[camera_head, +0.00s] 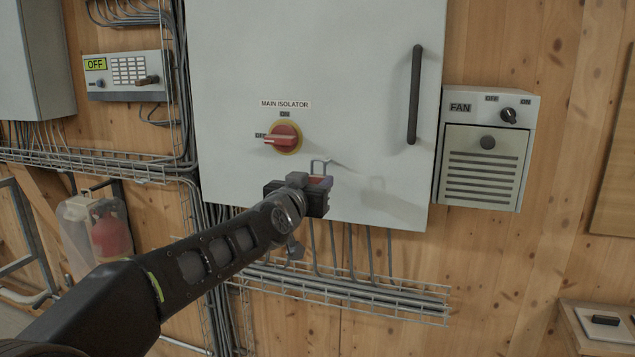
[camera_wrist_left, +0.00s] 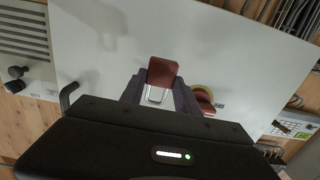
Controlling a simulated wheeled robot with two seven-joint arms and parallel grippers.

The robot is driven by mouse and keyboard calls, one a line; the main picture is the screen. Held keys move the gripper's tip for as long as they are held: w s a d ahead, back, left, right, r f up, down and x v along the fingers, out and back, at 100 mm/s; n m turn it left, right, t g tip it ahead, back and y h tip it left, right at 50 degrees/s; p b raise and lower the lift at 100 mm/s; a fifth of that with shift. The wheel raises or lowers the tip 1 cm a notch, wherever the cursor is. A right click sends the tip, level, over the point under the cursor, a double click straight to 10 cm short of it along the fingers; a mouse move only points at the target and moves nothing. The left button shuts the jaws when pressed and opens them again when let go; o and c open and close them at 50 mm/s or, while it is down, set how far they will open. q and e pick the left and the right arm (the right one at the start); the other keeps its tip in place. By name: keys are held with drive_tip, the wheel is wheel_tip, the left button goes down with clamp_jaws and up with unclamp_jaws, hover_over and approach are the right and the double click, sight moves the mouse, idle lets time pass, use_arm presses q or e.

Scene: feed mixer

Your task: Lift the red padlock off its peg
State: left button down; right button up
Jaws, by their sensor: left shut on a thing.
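The red padlock (camera_head: 320,182) is held in my left gripper (camera_head: 312,187), in front of the lower part of the grey cabinet door. Its metal shackle points up in the head view. In the left wrist view the padlock's red body (camera_wrist_left: 162,72) sits between the two dark fingers of my left gripper (camera_wrist_left: 160,88), with the shackle toward the palm. I cannot make out a peg in either view. My right gripper is not in view.
The grey cabinet (camera_head: 350,75) carries a red and yellow main isolator switch (camera_head: 284,138) and a black handle (camera_head: 414,95). A fan box (camera_head: 487,150) hangs to its right. Cables and a wire tray (camera_head: 370,296) run below. A shelf (camera_head: 590,332) is at the lower right.

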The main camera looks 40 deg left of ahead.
use_arm(q)
drive_tip(key=shift+v, duration=1.6)
drive_tip(key=shift+f, duration=0.1)
